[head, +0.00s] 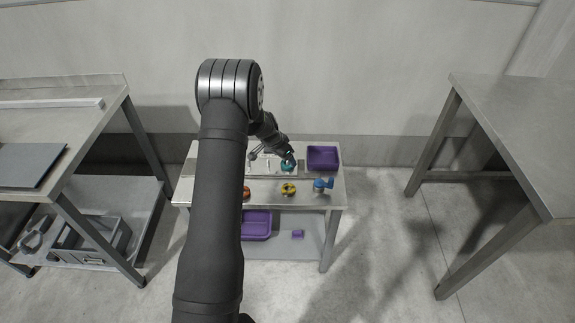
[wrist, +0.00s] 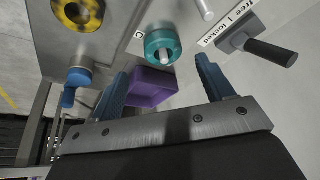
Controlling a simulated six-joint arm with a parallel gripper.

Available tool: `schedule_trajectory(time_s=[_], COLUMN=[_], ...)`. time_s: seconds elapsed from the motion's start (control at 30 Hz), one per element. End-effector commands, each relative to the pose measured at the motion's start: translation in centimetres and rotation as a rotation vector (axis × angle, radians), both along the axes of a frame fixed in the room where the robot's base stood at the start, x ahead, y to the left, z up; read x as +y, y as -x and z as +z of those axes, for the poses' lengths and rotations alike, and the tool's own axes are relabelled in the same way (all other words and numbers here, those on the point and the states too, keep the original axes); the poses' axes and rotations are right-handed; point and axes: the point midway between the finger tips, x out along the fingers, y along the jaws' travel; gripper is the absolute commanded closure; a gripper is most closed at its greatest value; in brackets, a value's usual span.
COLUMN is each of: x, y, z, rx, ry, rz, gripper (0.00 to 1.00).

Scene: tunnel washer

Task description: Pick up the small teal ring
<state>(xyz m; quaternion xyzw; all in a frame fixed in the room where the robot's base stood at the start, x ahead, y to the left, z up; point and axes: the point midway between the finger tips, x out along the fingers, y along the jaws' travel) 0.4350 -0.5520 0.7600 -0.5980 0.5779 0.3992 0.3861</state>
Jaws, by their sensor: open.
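The teal ring (wrist: 152,41) shows in the wrist view, around a short grey peg on a metal panel. It also shows in the head view as a small teal spot (head: 287,169) on the table, partly hidden by my gripper (head: 289,160). In the wrist view my gripper (wrist: 163,66) is open, with one blue finger on either side of the view. The ring appears beyond the fingertips, between their lines. Nothing is held, and I see no contact with the ring.
A lever with a black handle (wrist: 270,50) stands right of the ring, by a "free | locked" label. A yellow ring (wrist: 68,14) and a blue fitting (wrist: 78,77) are at left. A purple bin (head: 323,154) stands at the table's back right. Larger metal tables flank this one.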

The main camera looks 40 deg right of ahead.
Motion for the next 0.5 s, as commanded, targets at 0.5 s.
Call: schedule_trajectory(time_s=[0.5], x=[-2.0], y=[-0.5], z=[-4.6], rx=[0.0], ry=[-0.002], rz=[0.0], gripper=[0.26])
